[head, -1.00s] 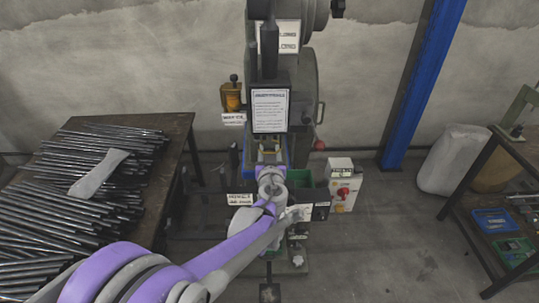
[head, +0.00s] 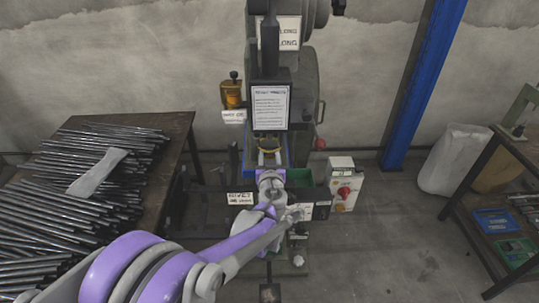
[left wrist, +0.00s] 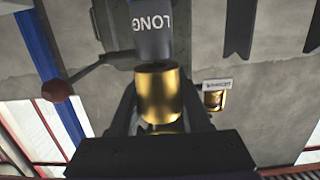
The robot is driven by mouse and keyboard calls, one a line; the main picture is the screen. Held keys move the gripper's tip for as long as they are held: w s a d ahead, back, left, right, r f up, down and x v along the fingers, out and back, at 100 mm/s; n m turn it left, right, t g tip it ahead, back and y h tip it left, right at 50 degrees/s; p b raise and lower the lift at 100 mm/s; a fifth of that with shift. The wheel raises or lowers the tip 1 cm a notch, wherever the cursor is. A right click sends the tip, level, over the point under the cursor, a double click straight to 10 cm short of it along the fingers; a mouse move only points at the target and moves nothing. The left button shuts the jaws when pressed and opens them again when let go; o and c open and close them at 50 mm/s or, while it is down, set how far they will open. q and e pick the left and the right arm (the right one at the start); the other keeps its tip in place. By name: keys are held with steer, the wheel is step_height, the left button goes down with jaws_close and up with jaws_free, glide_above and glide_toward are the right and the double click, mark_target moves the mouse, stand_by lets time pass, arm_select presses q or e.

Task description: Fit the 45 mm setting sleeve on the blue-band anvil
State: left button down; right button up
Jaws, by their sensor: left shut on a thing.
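A brass-coloured sleeve (left wrist: 160,92) is between the dark fingers of my left gripper (left wrist: 158,108) in the left wrist view. The gripper is shut on it. A grey cylinder marked LONG (left wrist: 152,30), its letters upside down, lines up with the sleeve's far end; I cannot tell whether they touch. In the head view the sleeve (head: 269,150) shows small at the front of the press, just beyond my left gripper (head: 269,161). I cannot make out a blue band on an anvil. My right gripper is not in view.
The press (head: 303,95) carries a notice (head: 270,107). A yellow oil cup (head: 232,93) is on its left. A control box (head: 342,185) with a red button stands right of it. A table of metal rods (head: 75,190) is at left, shelving (head: 505,200) at right.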

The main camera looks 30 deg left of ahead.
arm_select(q)
steer(key=shift+c, duration=1.4)
jaws_free()
steer(key=v, duration=1)
steer(key=shift+s+d, duration=0.2)
steer(key=shift+s, duration=0.15)
steer(key=p+v, duration=0.1)
steer(key=v, duration=0.9)
steer(key=shift+s+d, duration=0.15)
steer(key=shift+s, duration=0.2)
steer(key=shift+r, duration=0.1)
